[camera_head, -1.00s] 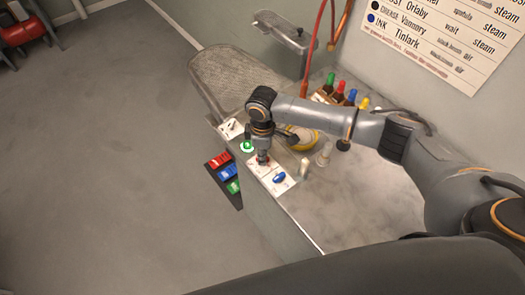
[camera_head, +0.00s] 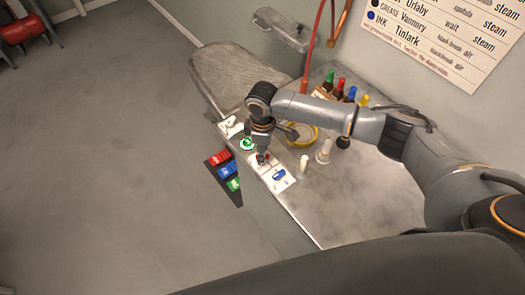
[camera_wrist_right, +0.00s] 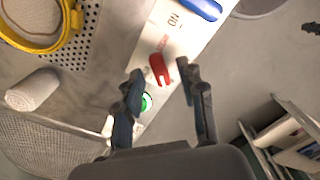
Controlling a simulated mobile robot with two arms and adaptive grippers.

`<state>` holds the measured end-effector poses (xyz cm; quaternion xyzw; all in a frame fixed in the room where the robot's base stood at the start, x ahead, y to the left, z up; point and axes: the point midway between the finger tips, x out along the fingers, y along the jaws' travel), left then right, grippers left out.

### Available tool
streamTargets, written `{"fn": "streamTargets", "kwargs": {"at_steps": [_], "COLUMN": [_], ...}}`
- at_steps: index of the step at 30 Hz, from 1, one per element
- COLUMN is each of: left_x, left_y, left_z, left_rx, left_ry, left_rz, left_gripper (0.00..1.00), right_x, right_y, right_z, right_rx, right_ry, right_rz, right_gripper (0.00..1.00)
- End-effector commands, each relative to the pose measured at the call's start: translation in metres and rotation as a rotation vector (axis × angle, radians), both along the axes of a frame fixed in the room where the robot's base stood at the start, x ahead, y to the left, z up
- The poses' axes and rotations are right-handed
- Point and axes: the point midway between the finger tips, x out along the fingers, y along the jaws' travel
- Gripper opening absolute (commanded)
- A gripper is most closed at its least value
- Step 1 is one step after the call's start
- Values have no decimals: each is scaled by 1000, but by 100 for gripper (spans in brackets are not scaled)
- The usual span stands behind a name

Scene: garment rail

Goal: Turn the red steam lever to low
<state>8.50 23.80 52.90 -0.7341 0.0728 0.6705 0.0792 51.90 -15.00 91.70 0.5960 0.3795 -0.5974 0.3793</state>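The red steam lever (camera_wrist_right: 160,68) is a small red handle on a white panel strip (camera_wrist_right: 182,40), lying between my right fingertips in the right wrist view. In the head view the red lever (camera_head: 266,156) is mostly hidden by my right gripper (camera_head: 261,157), which points down over the panel. In the right wrist view my right gripper (camera_wrist_right: 160,79) is open, one finger on each side of the lever, with visible gaps. I cannot tell whether either finger touches it. My left gripper is not in view.
A blue lever (camera_head: 279,174) and a lit green button (camera_head: 247,143) flank the red lever. A yellow ring (camera_head: 303,134), white pegs and coloured bottles (camera_head: 340,90) stand behind.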

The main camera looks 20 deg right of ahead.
Motion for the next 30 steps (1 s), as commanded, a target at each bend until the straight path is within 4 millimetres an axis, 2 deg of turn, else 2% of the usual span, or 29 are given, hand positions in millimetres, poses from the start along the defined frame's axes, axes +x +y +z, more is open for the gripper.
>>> {"fn": "streamTargets", "kwargs": {"at_steps": [12,15,21,30], "left_x": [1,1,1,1], "left_y": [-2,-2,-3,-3], "left_z": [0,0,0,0], "left_rx": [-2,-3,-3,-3], "left_ry": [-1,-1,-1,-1], "left_rz": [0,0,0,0], "left_gripper": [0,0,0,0], "right_x": [1,1,0,0], "right_y": [0,0,0,0], "right_z": [83,98,113,114], "right_rx": [2,1,1,0], "right_ry": [-5,-4,-2,-1], "right_rz": [1,2,0,0], "right_gripper": [40,40,40,40]}}
